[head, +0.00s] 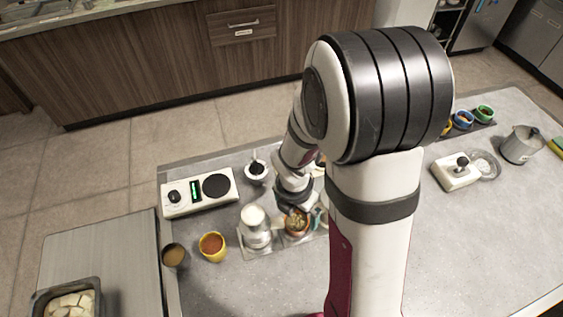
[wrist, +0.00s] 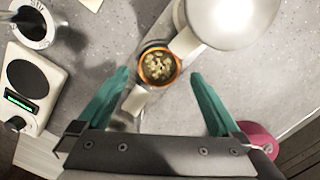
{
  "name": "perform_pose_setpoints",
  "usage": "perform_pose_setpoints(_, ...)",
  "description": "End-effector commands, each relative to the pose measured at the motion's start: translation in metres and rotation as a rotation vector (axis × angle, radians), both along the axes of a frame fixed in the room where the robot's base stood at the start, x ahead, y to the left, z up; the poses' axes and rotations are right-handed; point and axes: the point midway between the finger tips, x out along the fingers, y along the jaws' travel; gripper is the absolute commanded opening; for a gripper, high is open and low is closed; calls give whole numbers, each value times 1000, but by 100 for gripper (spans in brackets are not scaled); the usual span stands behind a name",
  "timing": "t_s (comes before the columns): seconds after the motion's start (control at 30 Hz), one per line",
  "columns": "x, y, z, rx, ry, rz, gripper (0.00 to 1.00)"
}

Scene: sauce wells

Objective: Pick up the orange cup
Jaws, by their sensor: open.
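The orange cup (wrist: 158,66) stands upright in the wrist view, with pale chunks inside and an orange rim. It lies between the lines of my green fingers, a little beyond their tips. My gripper (wrist: 160,76) is open, with a finger on each side of the cup and nothing held. In the head view, a cup with an orange-brown rim (head: 297,224) shows directly below my gripper (head: 296,204); my arm hides part of both. Whether the fingertips reach down to the cup's height is unclear.
A clear jar with a white top (head: 254,232) stands close left of the cup on a tray. A large pale round object (wrist: 230,15) is close by in the wrist view. A yellow cup (head: 212,246), a white device (head: 199,192) and a white pot (head: 257,172) stand nearby.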

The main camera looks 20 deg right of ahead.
Motion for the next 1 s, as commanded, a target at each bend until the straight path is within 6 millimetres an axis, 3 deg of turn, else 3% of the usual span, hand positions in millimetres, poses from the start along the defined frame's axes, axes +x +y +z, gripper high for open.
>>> perform_pose_setpoints(0.1, -1, 1, -26, 1, 7, 0, 100)
perform_pose_setpoints(0.2, 1, 0, -39, 0, 4, 0, 100)
perform_pose_setpoints(0.43, 2, -1, -42, 1, 0, -1, 100)
perform_pose_setpoints(0.9, 2, -1, -41, 1, 0, -1, 17)
perform_pose_setpoints(1.0, 2, -1, -41, 0, 0, -1, 16)
